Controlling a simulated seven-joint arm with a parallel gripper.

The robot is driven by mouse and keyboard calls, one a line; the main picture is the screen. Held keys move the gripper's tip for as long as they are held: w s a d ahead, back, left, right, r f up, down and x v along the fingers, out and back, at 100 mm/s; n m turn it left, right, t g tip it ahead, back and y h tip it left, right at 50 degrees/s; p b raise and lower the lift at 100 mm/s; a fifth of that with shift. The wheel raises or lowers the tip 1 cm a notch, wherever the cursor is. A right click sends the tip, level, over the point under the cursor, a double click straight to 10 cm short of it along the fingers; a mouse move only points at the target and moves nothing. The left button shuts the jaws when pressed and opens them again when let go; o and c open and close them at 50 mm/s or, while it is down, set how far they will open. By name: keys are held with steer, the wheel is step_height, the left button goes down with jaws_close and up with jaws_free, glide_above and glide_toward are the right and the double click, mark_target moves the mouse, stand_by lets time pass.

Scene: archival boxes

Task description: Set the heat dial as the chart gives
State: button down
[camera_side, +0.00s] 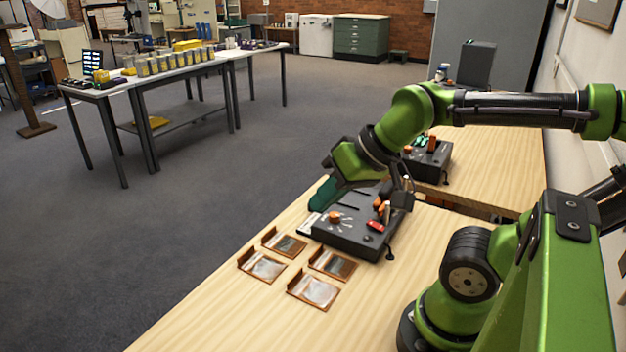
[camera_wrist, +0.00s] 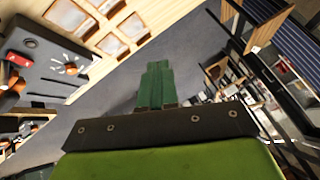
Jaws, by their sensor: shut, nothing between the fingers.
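A black control box (camera_side: 345,238) sits on the wooden table in the side view. On its top, an orange dial (camera_side: 335,217) has white marks around it. The dial also shows at the left of the wrist view (camera_wrist: 71,69), but its setting is too small to read. A pale card (camera_side: 310,224) lies at the box's left edge; I cannot tell whether it is the chart. My gripper (camera_side: 322,196) is shut and empty, near the box's far-left corner and apart from the dial. Its green fingers (camera_wrist: 155,85) are together in the wrist view.
The box also carries a red switch (camera_side: 375,226) and orange-and-white levers. Several copper-framed plates (camera_side: 314,289) lie in front of it. A second black box (camera_side: 428,158) stands behind on another table. The near-left table top is clear.

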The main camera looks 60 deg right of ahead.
steer(key=c, duration=1.7)
jaws_free()
steer(key=shift+d, duration=0.1)
steer(key=o, duration=0.5)
steer(key=shift+w+d+f+m+g+h, duration=0.2)
steer(key=shift+w+d+f+m, duration=0.15)
steer(key=shift+d, duration=0.25)
steer(key=shift+w+d+f+m+g+h, duration=0.2)
steer(key=shift+w+d+f+m, duration=0.15)
steer(key=shift+d, duration=0.25)
steer(key=o, duration=0.4)
steer(key=shift+g+h, duration=0.4)
steer(key=shift+g, duration=0.4)
steer(key=w+d, duration=0.2)
steer(key=d, duration=0.1)
steer(key=w+d, duration=0.1)
steer(key=d, duration=0.1)
steer(key=shift+w+f, duration=0.25)
steer(key=shift+c, duration=0.2)
steer(key=n+g, duration=0.4)
steer(key=n, duration=0.5)
glide_above(334, 214)
steer(key=f, duration=0.2)
steer(key=n, duration=0.3)
steer(key=shift+g, duration=0.4)
step_height(334, 214, down, 16)
steer(key=shift+r, duration=0.15)
